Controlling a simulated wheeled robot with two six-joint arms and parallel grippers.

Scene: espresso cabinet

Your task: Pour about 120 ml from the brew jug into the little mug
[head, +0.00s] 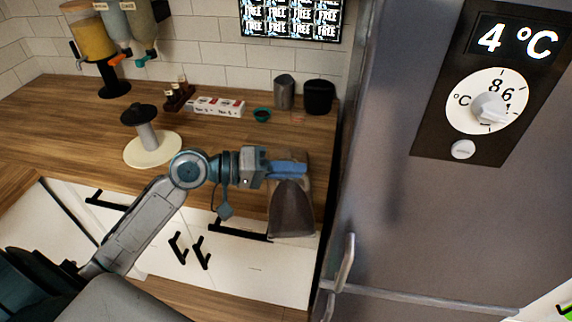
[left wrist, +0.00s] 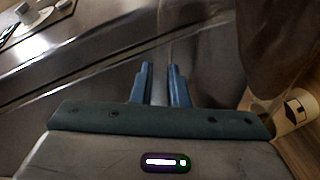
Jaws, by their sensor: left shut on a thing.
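My left gripper (head: 290,168) reaches in from the left, above the counter's front edge. It is shut on the brew jug (head: 292,210), a dark brown, see-through vessel that hangs at the blue fingers. In the left wrist view the fingers (left wrist: 160,88) are close together and the jug (left wrist: 285,40) fills the upper right. Its handle and the level inside cannot be made out. A small teal cup (head: 262,115) stands at the back of the counter; I cannot tell whether it is the little mug. My right gripper is out of view.
A grey canister (head: 284,92) and a black container (head: 319,97) stand at the back right. A white-based stand (head: 152,150) is left of my gripper. The steel fridge (head: 400,210) borders the right. A white object with a black mark (left wrist: 294,110) shows beside the jug.

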